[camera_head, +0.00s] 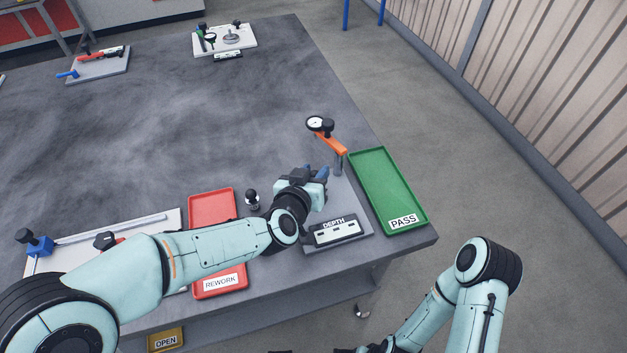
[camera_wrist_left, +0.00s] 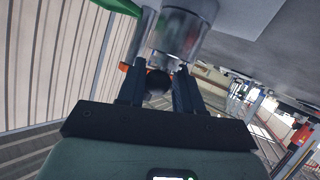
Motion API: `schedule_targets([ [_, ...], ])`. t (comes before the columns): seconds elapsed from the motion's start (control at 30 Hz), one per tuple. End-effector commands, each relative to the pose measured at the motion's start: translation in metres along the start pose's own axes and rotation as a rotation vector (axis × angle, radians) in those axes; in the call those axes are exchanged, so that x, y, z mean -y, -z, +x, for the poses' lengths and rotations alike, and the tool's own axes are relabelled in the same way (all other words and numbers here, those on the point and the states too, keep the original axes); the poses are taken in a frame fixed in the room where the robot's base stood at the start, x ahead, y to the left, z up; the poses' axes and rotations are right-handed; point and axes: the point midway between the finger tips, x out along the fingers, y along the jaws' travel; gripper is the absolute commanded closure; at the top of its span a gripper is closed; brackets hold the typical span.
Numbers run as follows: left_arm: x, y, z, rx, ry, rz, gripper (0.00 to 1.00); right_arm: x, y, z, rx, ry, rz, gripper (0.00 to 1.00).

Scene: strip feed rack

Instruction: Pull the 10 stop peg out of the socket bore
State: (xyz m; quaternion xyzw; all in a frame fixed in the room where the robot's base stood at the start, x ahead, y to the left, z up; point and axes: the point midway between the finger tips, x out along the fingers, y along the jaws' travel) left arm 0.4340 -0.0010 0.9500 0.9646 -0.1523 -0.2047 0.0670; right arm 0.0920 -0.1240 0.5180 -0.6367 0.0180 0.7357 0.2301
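My left gripper (camera_head: 316,172) reaches over the DEPTH fixture plate (camera_head: 352,203). In the left wrist view, its two dark fingers (camera_wrist_left: 158,78) are apart, just past the end of a silver cylinder (camera_wrist_left: 186,35) that looks like the socket. A dark rounded thing (camera_wrist_left: 157,84) shows between the fingers. I cannot tell whether it is the peg's knob between them or the gauge behind, nor whether the fingers touch it. The 10 stop peg cannot be made out for sure. My right gripper (camera_head: 374,349) is barely in view at the bottom edge.
A dial gauge (camera_head: 319,124) on an orange arm (camera_head: 331,144) stands beyond my left gripper. The green PASS tray (camera_head: 371,166) is to the right, the red REWORK tray (camera_head: 204,291) to the left. A black-knobbed piece (camera_head: 252,198) stands beside my left wrist. The table's middle is clear.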

Motion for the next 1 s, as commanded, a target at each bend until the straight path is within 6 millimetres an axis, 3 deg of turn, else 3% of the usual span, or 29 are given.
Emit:
schedule_targets([
  [0.03,0.000,0.000,0.000,0.001,-0.001,0.000,0.83,0.000,0.000,0.000,0.000,0.000,0.000,0.57],
  [0.1,0.000,0.000,0.000,0.001,-0.001,0.000,1.00,0.000,0.000,0.000,0.000,0.000,0.000,0.57],
  [0.63,-0.003,0.005,-0.003,0.004,-0.002,0.000,1.00,0.001,-0.002,-0.003,0.005,-0.001,0.000,0.57],
  [0.83,-0.009,0.035,-0.014,-0.002,-0.003,-0.001,1.00,0.003,-0.008,-0.016,0.022,-0.004,0.002,0.57],
  [1.0,-0.017,0.077,-0.031,-0.004,-0.003,-0.001,1.00,0.012,-0.008,-0.042,0.024,-0.004,0.000,0.57],
])
